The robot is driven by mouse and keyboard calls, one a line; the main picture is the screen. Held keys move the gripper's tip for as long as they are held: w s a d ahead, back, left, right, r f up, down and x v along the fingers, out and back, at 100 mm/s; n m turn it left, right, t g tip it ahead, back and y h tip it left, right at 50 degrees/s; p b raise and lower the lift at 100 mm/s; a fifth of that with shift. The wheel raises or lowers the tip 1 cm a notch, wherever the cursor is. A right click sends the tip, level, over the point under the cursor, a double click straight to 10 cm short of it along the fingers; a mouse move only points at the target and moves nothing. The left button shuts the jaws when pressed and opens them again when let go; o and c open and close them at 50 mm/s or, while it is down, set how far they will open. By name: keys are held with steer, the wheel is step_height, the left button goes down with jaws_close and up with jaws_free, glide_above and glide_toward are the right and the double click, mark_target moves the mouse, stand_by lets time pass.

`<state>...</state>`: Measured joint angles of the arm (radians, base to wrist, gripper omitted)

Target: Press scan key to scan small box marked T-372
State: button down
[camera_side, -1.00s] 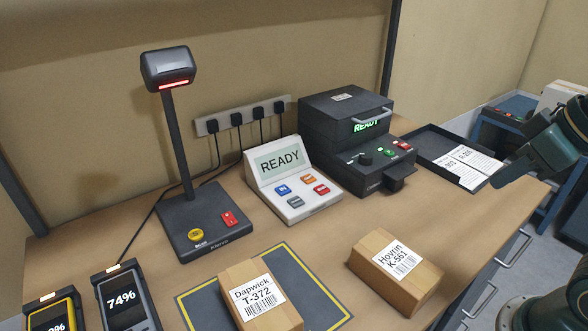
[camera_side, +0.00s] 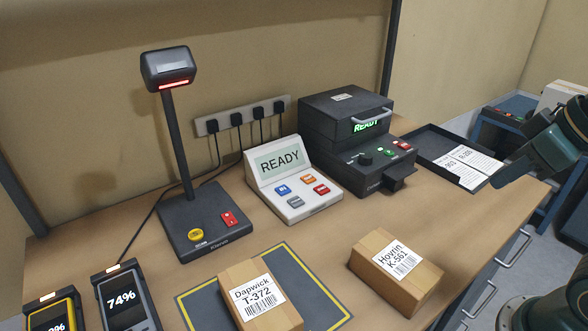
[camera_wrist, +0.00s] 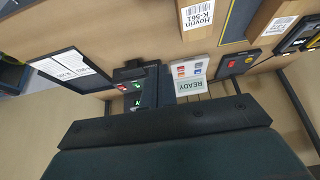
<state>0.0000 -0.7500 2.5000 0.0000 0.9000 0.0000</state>
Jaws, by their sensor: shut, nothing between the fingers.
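The small box marked Dapwick T-372 (camera_side: 285,308) lies label up on a dark mat with a yellow border (camera_side: 205,303); in the wrist view part of the box shows at the top right (camera_wrist: 257,27). The scanner (camera_side: 167,68) stands behind it, its head on a post with a red light strip. On its base are a yellow key (camera_side: 196,235) labelled SCAN and a red key (camera_side: 230,218). My gripper (camera_side: 503,180) is shut and empty at the right, above the document tray and far from the scanner; its dark body fills the lower wrist view.
A white console (camera_side: 297,208) and a dark machine (camera_side: 345,125), both showing READY, stand between my gripper and the scanner. A Hovrin K-561 box (camera_side: 425,276) lies at front right. A tray with papers (camera_side: 440,143) is at right. Two handhelds (camera_side: 127,298) are at left.

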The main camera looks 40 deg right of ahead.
steer(key=w+a+r+n+y, duration=0.1)
steer(key=w+a+r+n, duration=0.15)
steer(key=w, duration=0.35)
steer(key=w+a+r+n, duration=0.1)
steer(key=w+a+n, duration=0.15)
steer(key=w, duration=0.35)
steer(key=n+t+y, duration=0.1)
steer(key=n+y, duration=0.4)
steer(key=n, duration=0.7)
glide_above(200, 234)
step_height(200, 234, down, 14)
steer(key=shift+r, duration=0.2)
steer(key=shift+f, duration=0.1)
steer(key=shift+f, duration=4.3)
